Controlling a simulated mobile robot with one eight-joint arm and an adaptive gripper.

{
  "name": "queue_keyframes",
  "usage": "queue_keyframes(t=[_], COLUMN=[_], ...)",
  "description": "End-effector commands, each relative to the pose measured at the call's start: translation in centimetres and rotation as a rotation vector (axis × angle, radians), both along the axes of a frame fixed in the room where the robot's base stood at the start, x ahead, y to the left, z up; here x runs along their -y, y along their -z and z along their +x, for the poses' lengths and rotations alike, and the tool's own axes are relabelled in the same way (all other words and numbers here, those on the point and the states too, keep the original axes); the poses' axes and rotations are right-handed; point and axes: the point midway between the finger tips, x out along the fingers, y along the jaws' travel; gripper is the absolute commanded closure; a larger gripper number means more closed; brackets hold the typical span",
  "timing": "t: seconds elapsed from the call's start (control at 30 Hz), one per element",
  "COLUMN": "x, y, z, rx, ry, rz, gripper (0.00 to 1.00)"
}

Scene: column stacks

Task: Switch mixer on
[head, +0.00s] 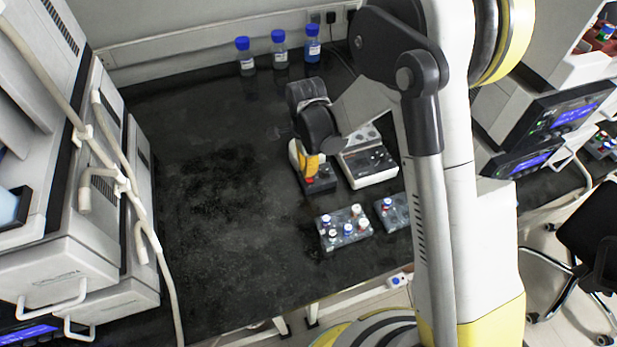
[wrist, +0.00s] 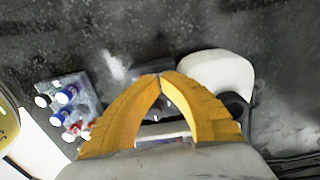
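A small dark box-shaped device (head: 322,184) with a red spot on its near side stands on the black bench; I take it for the mixer, but cannot be sure. My gripper (head: 310,166) is right over it, pointing down, and covers much of it. In the wrist view the yellow fingertips (wrist: 160,76) meet, with no object seen pinched between them. Dark parts show in the gap behind the tips. A white rounded part (wrist: 216,78) lies just beyond the right finger. Whether the fingertips touch the device cannot be told.
A white-and-grey instrument (head: 372,168) stands close on the right. A rack of small capped vials (head: 345,230) is nearer, with another rack (head: 393,212) beside it. Three blue-capped bottles (head: 279,50) stand at the back. The bench to the left is clear up to large white machines (head: 75,235).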

Motion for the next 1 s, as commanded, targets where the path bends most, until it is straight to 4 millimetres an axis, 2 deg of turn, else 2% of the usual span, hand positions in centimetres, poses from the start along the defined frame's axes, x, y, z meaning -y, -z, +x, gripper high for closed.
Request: queue_keyframes(t=[0.63,0.83,1.0], x=[0.0,0.0,0.0], y=[1.0,0.4,-1.1], z=[0.0,0.0,0.0], rx=[0.000,0.000,0.000], ry=[0.000,0.000,0.000], rz=[0.000,0.000,0.000], gripper=[1.00,1.00,1.00])
